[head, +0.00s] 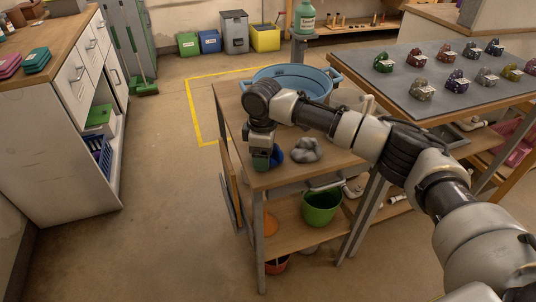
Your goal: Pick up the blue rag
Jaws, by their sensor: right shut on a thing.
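The blue rag (276,157) is at the front left corner of the wooden sink table (330,168), partly hidden by my right gripper. My right gripper (264,163) points down at that corner and is shut on the blue rag. The frame does not show clearly whether the rag touches the tabletop. A crumpled grey rag (306,150) lies on the table just right of it. My left gripper is not in view.
A blue basin (292,76) sits at the back of the sink table, behind my right arm. A green bucket (321,207) stands on the lower shelf. A grey-topped table (450,95) with several small patterned items is at the right. The floor at left is clear.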

